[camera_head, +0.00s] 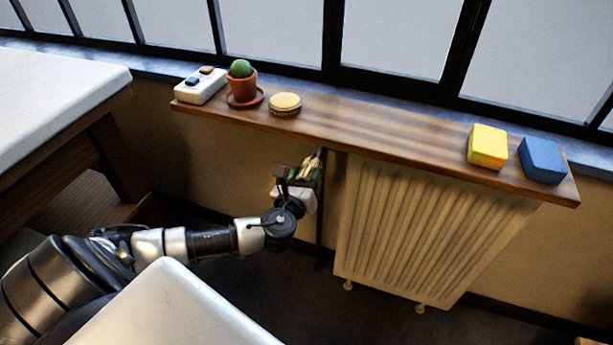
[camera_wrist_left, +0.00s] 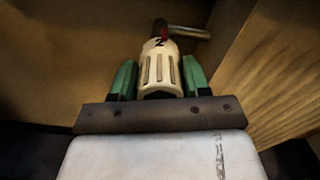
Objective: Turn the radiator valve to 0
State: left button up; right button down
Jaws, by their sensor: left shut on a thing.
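The radiator valve (camera_wrist_left: 159,66) is a cream ribbed knob in the left wrist view. A black "2" shows on its end, close to a red mark by the metal pipe fitting. My left gripper (camera_head: 302,174) is at the left side of the radiator (camera_head: 415,230), below the wooden shelf. Its green-padded fingers stand on both sides of the knob and are shut on it. In the head view the gripper and wrist hide most of the valve. My right gripper is not in view.
The wooden shelf (camera_head: 385,134) runs above the valve. It holds a white box with buttons (camera_head: 200,88), a potted cactus (camera_head: 241,84), a round tin (camera_head: 285,104), a yellow block (camera_head: 487,147) and a blue block (camera_head: 542,160). A white-topped table (camera_head: 55,95) stands at left.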

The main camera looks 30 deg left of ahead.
pick_arm(q)
jog(key=shift+f+n, duration=0.1)
jog(key=shift+n, duration=0.8)
jog(key=shift+n+b, duration=0.45)
jog(key=shift+n, duration=0.55)
jog(key=n+b, duration=0.1)
jog(key=n, duration=0.4)
jog(key=shift+a+f+b, duration=0.1)
jog(key=shift+b, duration=0.2)
jog(key=n, duration=0.3)
jog(key=shift+n+b, duration=0.35)
jog(key=shift+n, duration=3.25)
jog(key=shift+n+p, duration=0.4)
jog(key=shift+n, duration=0.7)
jog(key=shift+f+n, duration=0.1)
jog(key=shift+n, duration=0.3)
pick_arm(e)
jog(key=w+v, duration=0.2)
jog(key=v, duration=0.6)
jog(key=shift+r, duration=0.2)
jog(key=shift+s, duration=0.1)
